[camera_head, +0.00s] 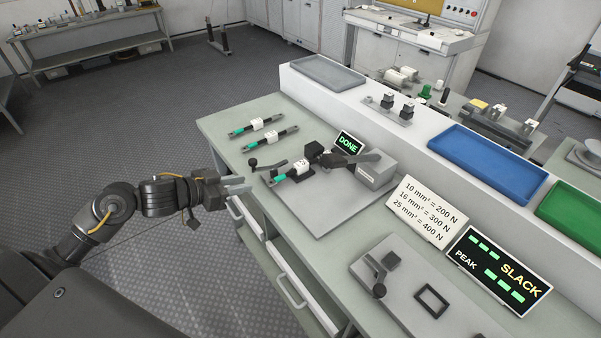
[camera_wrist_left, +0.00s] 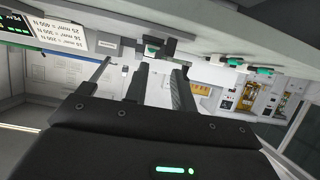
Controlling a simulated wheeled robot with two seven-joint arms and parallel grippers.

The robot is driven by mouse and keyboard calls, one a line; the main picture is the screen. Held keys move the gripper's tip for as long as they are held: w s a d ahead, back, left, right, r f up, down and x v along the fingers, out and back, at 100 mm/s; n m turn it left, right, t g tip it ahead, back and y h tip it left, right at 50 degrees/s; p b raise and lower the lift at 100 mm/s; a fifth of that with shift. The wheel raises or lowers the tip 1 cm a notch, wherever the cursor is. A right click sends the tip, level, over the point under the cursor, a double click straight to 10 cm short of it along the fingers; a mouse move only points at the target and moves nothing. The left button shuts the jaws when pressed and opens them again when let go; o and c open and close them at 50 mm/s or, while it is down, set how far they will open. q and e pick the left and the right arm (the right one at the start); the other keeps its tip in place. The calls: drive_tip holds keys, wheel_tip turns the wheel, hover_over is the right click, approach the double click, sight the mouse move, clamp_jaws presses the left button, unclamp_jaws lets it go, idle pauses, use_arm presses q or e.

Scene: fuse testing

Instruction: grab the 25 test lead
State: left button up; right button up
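Three test leads with green ends, dark bodies and white tags are in the head view. One lead (camera_head: 257,124) lies at the table's far left, and a second lead (camera_head: 263,138) lies just in front of it. A third lead (camera_head: 300,168) sits in the grey fixture (camera_head: 335,208). The tag numbers are too small to read, so I cannot tell which is 25. My left gripper (camera_head: 237,184) is open and empty, off the table's left edge and apart from the leads. The leads show beyond its fingers in the left wrist view (camera_wrist_left: 143,66). My right gripper is not in view.
A force card (camera_head: 428,212) lists 25 mm² = 400 N. A black display (camera_head: 500,270) reads SLACK. Grey (camera_head: 328,84), blue (camera_head: 460,150) and green (camera_head: 590,215) trays line the raised shelf. Drawer handles stick out below the table.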

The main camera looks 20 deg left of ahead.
sight(277, 178)
use_arm(q)
drive_tip(key=shift+d+r+p+x, duration=0.1)
drive_tip(key=shift+d+r+x, duration=0.15)
drive_tip(key=shift+x, duration=1.45)
drive_tip(key=shift+d+r+p+x, duration=0.15)
drive_tip(key=shift+d+x, duration=0.1)
drive_tip(key=shift+x, duration=1.45)
drive_tip(key=shift+d+r+p+x, duration=0.1)
drive_tip(key=shift+d+r+x, duration=0.1)
drive_tip(key=shift+x, duration=1.5)
drive_tip(key=shift+s, duration=0.2)
clamp_jaws()
